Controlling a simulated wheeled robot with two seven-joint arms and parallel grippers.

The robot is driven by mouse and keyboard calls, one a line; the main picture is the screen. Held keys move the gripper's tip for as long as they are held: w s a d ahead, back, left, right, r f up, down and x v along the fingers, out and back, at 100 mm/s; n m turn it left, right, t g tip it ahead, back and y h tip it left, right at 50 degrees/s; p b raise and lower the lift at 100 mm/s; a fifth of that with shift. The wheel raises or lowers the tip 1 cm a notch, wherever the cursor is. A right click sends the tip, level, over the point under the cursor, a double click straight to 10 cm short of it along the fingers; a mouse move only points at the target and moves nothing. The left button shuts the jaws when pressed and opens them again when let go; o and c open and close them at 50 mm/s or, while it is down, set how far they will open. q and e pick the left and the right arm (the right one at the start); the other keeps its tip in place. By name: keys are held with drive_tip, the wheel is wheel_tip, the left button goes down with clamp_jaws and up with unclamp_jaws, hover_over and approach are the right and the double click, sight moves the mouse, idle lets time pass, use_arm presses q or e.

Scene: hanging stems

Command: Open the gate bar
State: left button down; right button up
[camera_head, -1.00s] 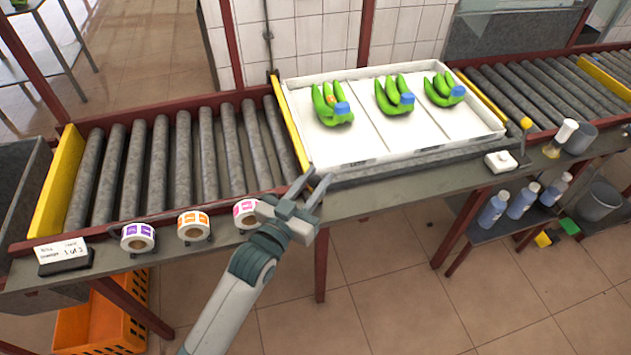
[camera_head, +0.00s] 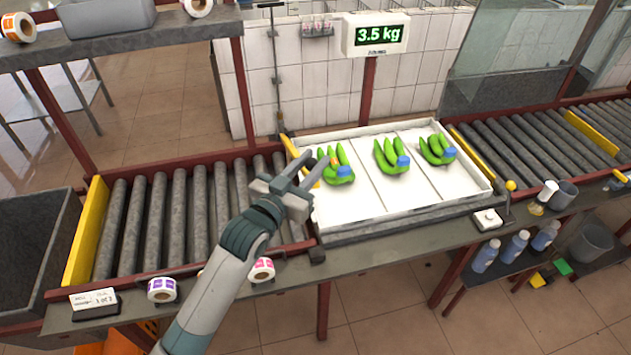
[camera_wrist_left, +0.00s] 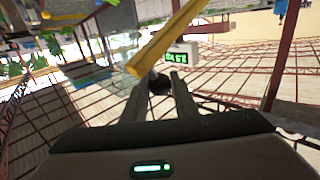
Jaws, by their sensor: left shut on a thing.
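The yellow gate bar (camera_head: 296,153) is at the left side of the white tray (camera_head: 349,207), between it and the left rollers. Its far end is at the tray's back left corner. Its near end appears lifted above the tray's edge, so the bar looks tilted. My left gripper (camera_head: 317,168) is shut at this near end, and its fingers partly hide it. In the left wrist view the bar (camera_wrist_left: 168,38) runs up from a dark knob (camera_wrist_left: 158,84) between the two fingers (camera_wrist_left: 168,98). My right gripper is not in view.
Three green banana bunches (camera_head: 390,157) lie in the tray. A display (camera_head: 376,35) behind reads 3.5 kg. A second yellow bar (camera_head: 474,157) borders the right rollers. Label rolls (camera_head: 162,289) and a small card (camera_head: 93,299) sit along the front edge. An overhead shelf is at upper left.

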use_arm(q)
drive_tip(key=w+a+r, duration=0.1)
drive_tip(key=w+r, duration=0.4)
drive_tip(key=r, duration=0.2)
drive_tip(key=shift+w+a+r+p, duration=0.15)
drive_tip(key=shift+a+r+p, duration=0.2)
drive_tip(key=shift+a+r, duration=0.05)
